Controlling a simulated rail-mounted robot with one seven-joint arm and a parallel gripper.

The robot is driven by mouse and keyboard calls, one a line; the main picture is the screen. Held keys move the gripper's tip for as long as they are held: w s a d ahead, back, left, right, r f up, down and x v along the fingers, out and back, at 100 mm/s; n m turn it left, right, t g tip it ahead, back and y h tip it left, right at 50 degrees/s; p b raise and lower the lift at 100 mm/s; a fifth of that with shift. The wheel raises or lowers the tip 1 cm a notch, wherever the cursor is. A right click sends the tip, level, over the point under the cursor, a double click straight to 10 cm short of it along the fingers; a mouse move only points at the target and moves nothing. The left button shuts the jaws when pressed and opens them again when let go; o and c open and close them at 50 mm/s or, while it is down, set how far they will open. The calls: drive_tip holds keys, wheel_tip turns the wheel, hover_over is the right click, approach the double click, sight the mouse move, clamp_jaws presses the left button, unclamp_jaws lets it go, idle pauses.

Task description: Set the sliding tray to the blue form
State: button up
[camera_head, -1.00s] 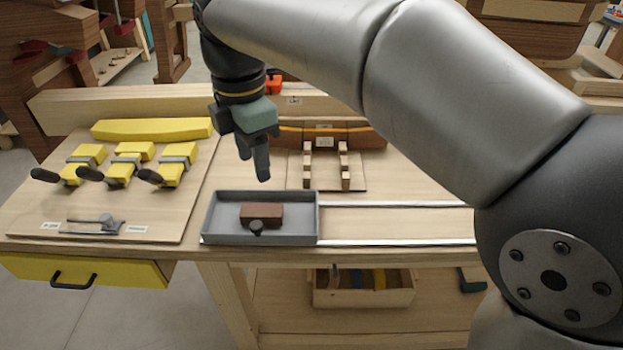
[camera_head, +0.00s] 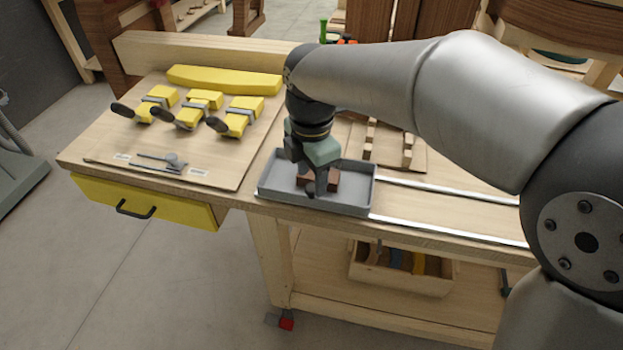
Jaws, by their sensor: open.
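The sliding tray (camera_head: 350,205) is a shallow grey box at the front edge of the bench, at the left end of two pale rails (camera_head: 450,232). A brown block (camera_head: 331,181) lies in it, partly hidden by my gripper. My gripper (camera_head: 314,190) is open and points down into the tray, over the block and the tray's dark knob. The fingertips overlap the block and knob, and I cannot tell whether they touch either. No clearly blue form shows on the bench; a yellow curved form (camera_head: 224,81) lies at the back left.
Several yellow clamps (camera_head: 237,117) with dark handles stand on the left board. A yellow drawer (camera_head: 150,203) sits below it. A wooden fixture (camera_head: 395,145) stands behind the tray. The bench between the rails is clear to the right. A wooden bin (camera_head: 400,271) sits on the lower shelf.

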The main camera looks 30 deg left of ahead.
drive_tip(key=shift+f, duration=1.15)
clamp_jaws()
drive_tip(key=shift+d, duration=0.1)
